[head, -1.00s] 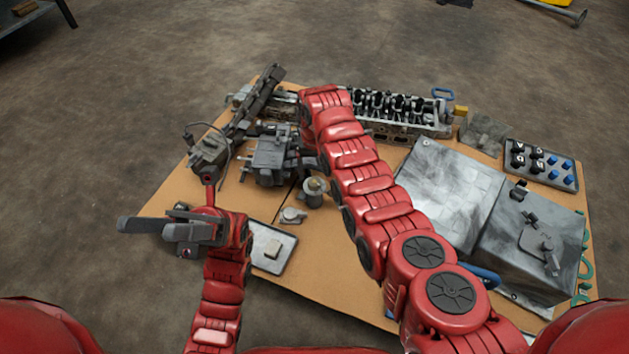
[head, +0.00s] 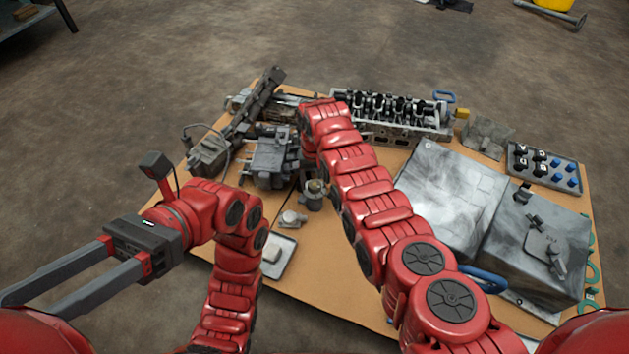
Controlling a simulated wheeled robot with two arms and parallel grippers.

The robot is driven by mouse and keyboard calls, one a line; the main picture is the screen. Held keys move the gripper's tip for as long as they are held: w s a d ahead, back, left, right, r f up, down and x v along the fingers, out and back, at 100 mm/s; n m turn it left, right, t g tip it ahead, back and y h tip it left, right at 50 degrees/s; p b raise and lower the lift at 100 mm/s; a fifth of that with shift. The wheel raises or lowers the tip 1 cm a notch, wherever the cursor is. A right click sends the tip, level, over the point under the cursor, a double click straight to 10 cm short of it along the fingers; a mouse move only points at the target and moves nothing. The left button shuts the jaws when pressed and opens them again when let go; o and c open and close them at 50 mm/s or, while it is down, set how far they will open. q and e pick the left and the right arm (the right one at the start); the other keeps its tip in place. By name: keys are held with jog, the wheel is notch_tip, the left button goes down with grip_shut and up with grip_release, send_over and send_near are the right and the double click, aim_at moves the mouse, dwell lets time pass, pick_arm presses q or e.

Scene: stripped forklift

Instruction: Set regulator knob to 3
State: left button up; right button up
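I cannot make out a marked regulator knob or any number on one. A grey mechanical block (head: 272,160) lies beside the far end of that arm. My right gripper is near this block, mostly hidden behind my own wrist, and its fingers cannot be made out. My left gripper (head: 38,305) is at the lower left, off the board. Its two long fingers are apart and empty, pointing to the lower left.
The tan board (head: 330,275) carries an engine head (head: 395,115) at the back. Grey metal boxes (head: 455,195) stand at the right, with a tray of black and blue knobs (head: 545,167) behind. A small tray (head: 278,262) lies at the front left.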

grip_shut()
jog(key=shift+r+n+p, duration=0.1)
jog(key=shift+n+p, duration=0.3)
jog(key=shift+n, duration=1.9)
pick_arm(q)
jog(key=shift+w+d+b, duration=0.25)
jog(key=shift+b, duration=0.05)
pick_arm(e)
jog(key=shift+n, duration=2.1)
jog(key=shift+o, duration=1.6)
grip_release()
